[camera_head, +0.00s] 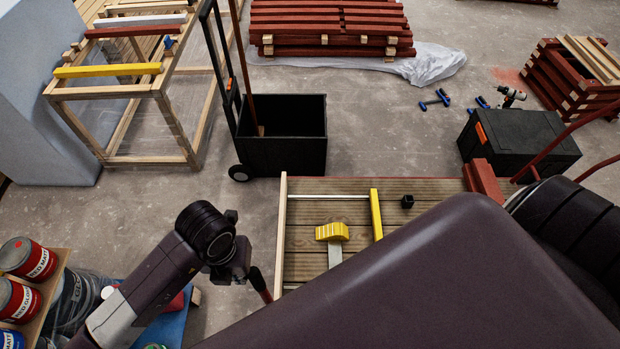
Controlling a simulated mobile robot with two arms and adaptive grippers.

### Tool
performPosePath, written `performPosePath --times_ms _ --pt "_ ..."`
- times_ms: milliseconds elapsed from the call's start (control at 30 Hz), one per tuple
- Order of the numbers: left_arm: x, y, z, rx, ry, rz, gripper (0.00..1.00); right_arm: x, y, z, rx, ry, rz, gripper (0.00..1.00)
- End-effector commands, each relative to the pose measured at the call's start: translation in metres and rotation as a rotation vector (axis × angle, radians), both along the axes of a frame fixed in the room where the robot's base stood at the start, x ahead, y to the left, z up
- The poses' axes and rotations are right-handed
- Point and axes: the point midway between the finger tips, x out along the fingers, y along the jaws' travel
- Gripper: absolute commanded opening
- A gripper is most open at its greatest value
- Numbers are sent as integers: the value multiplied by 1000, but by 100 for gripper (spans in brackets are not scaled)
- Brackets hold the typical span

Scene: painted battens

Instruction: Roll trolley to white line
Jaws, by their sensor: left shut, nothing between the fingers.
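A black open box with a wheel and a tall upright handle (283,140), which looks like the trolley, stands on the concrete floor at upper centre. A brown stick leans inside it. No white line shows clearly on the floor; a thin white strip (330,197) lies across a planked wooden top (300,240) in front of the box. My left gripper (262,290) is shut and empty by the left edge of that top, well apart from the box. My right gripper is not in view; a large dark arm link of mine hides the lower right.
A yellow block (332,231) and yellow batten (376,214) lie on the planks. A wooden rack (130,90) stands left, a black case (520,140) right, near red tubes (570,130). Red battens (330,25) are stacked behind. Paint tins (27,260) stand lower left. Floor between is bare.

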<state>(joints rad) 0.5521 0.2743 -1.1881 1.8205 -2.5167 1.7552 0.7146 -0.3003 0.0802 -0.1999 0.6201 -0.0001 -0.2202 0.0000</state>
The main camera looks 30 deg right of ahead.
Motion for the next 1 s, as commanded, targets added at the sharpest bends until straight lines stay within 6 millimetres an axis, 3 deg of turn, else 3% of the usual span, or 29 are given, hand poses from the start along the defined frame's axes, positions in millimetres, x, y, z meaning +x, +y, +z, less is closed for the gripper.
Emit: performPosePath --times_ms 1000 --pt "-31 -53 0 0 0 0 0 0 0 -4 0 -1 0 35"
